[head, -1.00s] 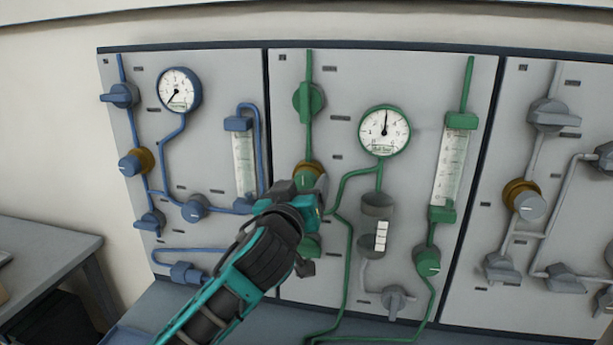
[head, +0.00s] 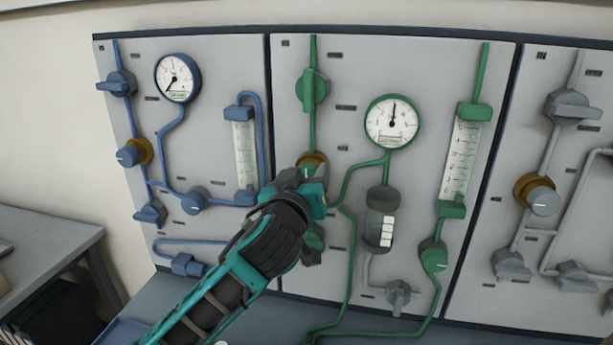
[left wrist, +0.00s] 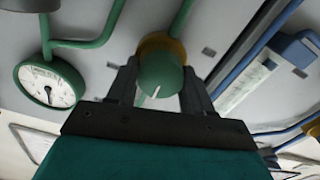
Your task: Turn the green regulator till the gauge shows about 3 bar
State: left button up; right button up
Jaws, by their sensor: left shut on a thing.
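The green regulator is a round green knob (left wrist: 160,76) with a white mark, set on a brass collar (head: 314,160) on the middle panel. My left gripper (head: 308,180) is at the regulator, one finger on each side of the knob, and shut on it. In the head view the gripper hides much of the knob. The green gauge (head: 393,121) is up and to the right of it. Its needle points about straight up, near the middle of the scale; the numbers are too small to read surely. The gauge also shows in the left wrist view (left wrist: 48,82). My right gripper is not in view.
A green valve handle (head: 313,90) is above the regulator, and green pipes run close on the right. The blue panel (head: 215,75) with its own gauge (head: 177,78) and knobs is on the left. A grey panel (head: 530,130) is on the right. A side table (head: 45,235) stands at far left.

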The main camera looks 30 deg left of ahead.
pick_arm(q)
jog(key=c, duration=0.4)
jog(key=shift+n, duration=0.3)
jog(key=o, duration=1)
jog(key=shift+o, duration=0.2)
